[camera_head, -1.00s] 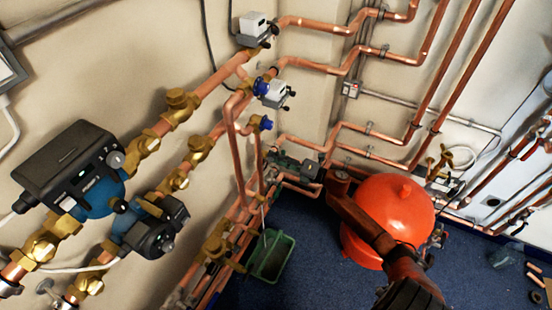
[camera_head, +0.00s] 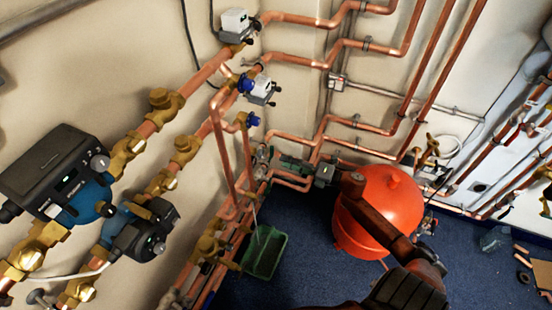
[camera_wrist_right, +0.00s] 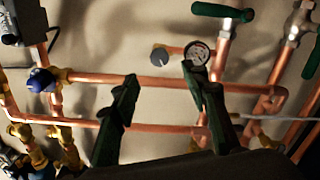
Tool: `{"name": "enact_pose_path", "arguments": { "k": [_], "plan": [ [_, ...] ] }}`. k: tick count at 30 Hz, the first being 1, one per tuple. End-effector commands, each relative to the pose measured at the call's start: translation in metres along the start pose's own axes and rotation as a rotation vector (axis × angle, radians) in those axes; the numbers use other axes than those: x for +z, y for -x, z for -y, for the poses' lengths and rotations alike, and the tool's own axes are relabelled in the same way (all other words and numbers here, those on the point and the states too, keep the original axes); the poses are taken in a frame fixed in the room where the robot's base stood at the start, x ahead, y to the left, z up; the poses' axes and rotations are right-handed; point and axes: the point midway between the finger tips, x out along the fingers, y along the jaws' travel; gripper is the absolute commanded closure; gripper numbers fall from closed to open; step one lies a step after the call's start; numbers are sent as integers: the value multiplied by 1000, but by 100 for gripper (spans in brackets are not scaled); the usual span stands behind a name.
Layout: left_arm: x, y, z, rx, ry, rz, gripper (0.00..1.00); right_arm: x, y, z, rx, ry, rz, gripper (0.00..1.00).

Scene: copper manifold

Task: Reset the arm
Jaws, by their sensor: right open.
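My right arm comes in from the lower right in the head view. Its gripper (camera_head: 292,164) is small there, in front of the lower copper pipes and left of the red tank. In the right wrist view the two dark green fingers (camera_wrist_right: 159,76) stand apart with nothing between them. Copper pipes and the wall show behind the gap. My left arm and gripper are not in view.
A red tank (camera_head: 382,215) stands on the blue floor behind my right arm. A green crate (camera_head: 265,254) is on the floor. Pumps (camera_head: 66,180) and brass valves line the left wall. A gauge (camera_wrist_right: 197,54) and a blue-capped valve (camera_wrist_right: 42,80) are near the right fingers.

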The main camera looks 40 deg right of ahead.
Motion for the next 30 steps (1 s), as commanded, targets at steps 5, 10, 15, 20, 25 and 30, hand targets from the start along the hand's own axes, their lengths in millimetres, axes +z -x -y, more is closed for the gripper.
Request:
{"name": "enact_pose_path", "arguments": {
  "k": [5,10,15,20,25,30],
  "plan": [
    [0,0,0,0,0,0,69,0,18,0,1,-1,0,58],
    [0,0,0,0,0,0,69,0,21,0,1,-1,1,58],
    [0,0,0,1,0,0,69,0,21,0,1,-1,1,58],
    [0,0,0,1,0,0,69,0,21,0,1,-1,1,58],
    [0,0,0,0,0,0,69,0,21,1,-1,-5,3,58],
    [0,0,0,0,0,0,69,-6,32,43,-73,-147,96,58]
  ]
}}
